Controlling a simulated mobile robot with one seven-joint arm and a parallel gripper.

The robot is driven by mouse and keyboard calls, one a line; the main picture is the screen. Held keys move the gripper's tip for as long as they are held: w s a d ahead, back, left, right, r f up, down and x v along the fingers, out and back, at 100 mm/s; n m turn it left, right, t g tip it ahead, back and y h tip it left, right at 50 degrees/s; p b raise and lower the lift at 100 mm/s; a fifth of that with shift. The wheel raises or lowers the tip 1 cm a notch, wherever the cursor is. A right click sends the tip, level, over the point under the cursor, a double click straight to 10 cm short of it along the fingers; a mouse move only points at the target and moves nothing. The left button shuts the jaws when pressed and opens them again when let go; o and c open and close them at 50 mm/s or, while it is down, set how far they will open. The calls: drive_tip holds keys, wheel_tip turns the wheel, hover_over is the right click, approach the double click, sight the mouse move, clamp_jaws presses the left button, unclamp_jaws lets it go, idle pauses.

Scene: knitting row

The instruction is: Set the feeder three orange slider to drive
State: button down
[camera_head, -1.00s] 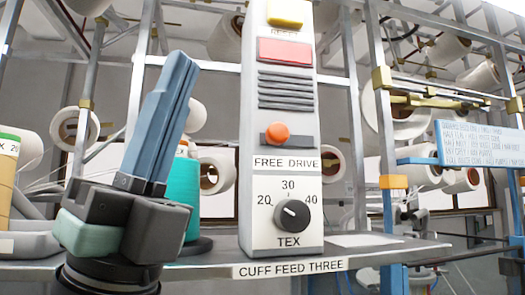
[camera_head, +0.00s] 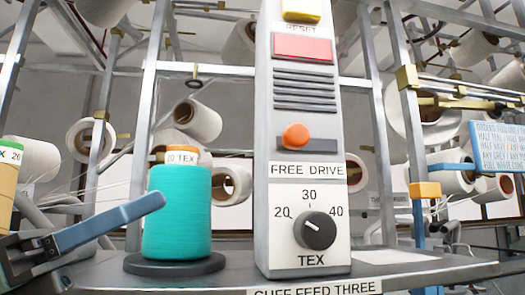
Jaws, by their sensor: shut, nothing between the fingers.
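The feeder three panel (camera_head: 303,190) is a tall pale box with "CUFF FEED THREE" on the shelf edge below it. Its orange slider knob (camera_head: 296,136) sits left of centre in a dark horizontal slot, above "FREE" on the "FREE DRIVE" label (camera_head: 307,170). The right, "DRIVE" end of the slot is bare. My gripper (camera_head: 158,204) is at the lower left, its blue fingers shut and empty and pointing right. It is well left of and below the slider, seemingly in front of the teal cone. Nothing hides the slider.
A red RESET button (camera_head: 303,47), vents and a yellow block (camera_head: 301,10) are above the slider; a black TEX dial (camera_head: 315,230) is below. A teal yarn cone (camera_head: 178,210) stands left of the panel. A blue sign (camera_head: 498,146) is at right. Metal frames stand behind.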

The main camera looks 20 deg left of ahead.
sight(289, 144)
drive_tip(key=p+x, duration=0.6)
drive_tip(key=x, duration=0.7)
drive_tip(key=shift+r+p, duration=0.15)
drive_tip(key=shift+p, duration=0.25)
drive_tip(key=shift+w+d+r, duration=0.1)
drive_tip(key=shift+w+d, duration=0.2)
drive_tip(key=shift+d, duration=0.05)
drive_tip(key=shift+w+d, duration=0.15)
drive_tip(key=shift+d, duration=0.1)
drive_tip(key=w+d, duration=0.1)
drive_tip(key=w+d+b, duration=0.1)
drive_tip(key=w+d, duration=0.1)
drive_tip(key=d, duration=0.1)
drive_tip(key=shift+d+b, duration=0.15)
drive_tip(key=shift+b, duration=0.15)
drive_tip(key=shift+s, duration=0.15)
